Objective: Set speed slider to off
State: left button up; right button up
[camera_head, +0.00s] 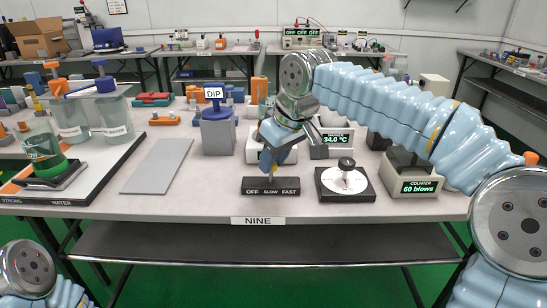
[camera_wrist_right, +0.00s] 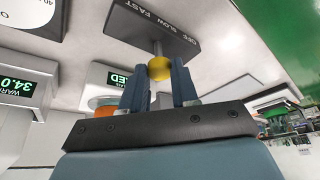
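The speed slider (camera_head: 270,186) is a dark low box marked OFF, SLOW and FAST at the table's front edge. It also shows in the right wrist view (camera_wrist_right: 185,38). A thin stem rises near its middle, around SLOW, with a round yellow knob (camera_wrist_right: 160,68) on top. My right gripper (camera_head: 272,163) points down over the box. In the wrist view its two blue fingers sit on either side of the knob, with no clear gap, and appear shut on it. My left gripper is out of view; only a link of that arm shows at the lower left.
A dial plate (camera_head: 346,183) stands close right of the slider, then a counter (camera_head: 411,176). A display device reading 34.0 °C (camera_head: 336,139) is behind. Table between plate and slider is clear.

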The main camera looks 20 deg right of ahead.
grip_shut()
jog(key=a+p, duration=0.1)
jog(key=w+a+p, duration=0.1)
jog(key=a, duration=0.1)
jog(key=shift+a+r, duration=0.15)
jog(key=shift+a, duration=0.15)
jog(key=shift+w+a, duration=0.1)
jog(key=shift+a, duration=0.2)
jog(key=o, duration=0.8)
grip_release()
jog(key=shift+c, duration=0.2)
